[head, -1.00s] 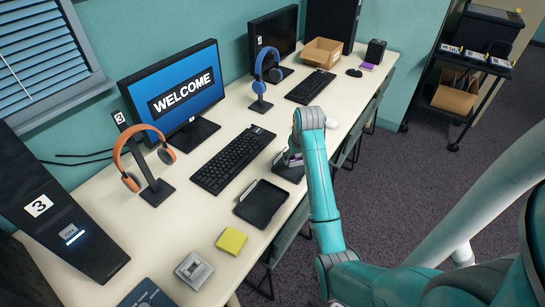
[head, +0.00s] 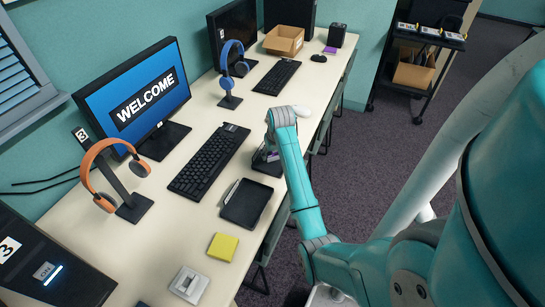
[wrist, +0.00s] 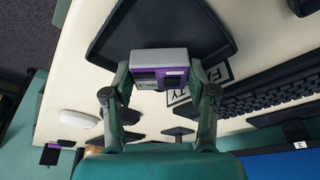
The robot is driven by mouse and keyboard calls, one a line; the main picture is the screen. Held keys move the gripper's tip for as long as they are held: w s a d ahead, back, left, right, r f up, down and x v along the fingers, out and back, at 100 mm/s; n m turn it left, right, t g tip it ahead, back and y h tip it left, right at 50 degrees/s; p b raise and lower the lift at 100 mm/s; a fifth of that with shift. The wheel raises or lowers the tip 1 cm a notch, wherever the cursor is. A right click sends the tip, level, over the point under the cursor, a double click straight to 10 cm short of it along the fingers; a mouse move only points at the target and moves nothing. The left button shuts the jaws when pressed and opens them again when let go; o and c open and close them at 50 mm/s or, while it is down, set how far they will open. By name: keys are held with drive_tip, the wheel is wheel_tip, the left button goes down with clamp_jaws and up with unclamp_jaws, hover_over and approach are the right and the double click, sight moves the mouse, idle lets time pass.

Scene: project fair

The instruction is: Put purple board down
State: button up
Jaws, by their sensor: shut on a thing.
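My gripper (wrist: 160,88) is shut on the purple board (wrist: 148,84), which has a grey edge piece and a small pale label. In the wrist view the board is over or against the near edge of a dark tray (wrist: 112,30); I cannot tell whether it touches. A partly covered label ending in "TY" (wrist: 216,74) lies beside the tray.
An empty black tray (head: 246,203) lies nearer me, with a yellow pad (head: 222,246) beside it. The keyboard (head: 209,160), orange headphones (head: 110,176) and blue headphones (head: 231,66) stand to the left. A white mouse (wrist: 78,119) shows in the wrist view.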

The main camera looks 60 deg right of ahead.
drive_tip(key=shift+f, duration=1.05)
drive_tip(key=shift+f, duration=0.15)
drive_tip(key=o, duration=1.2)
drive_tip(key=v, duration=1.2)
drive_tip(key=shift+s, duration=0.1)
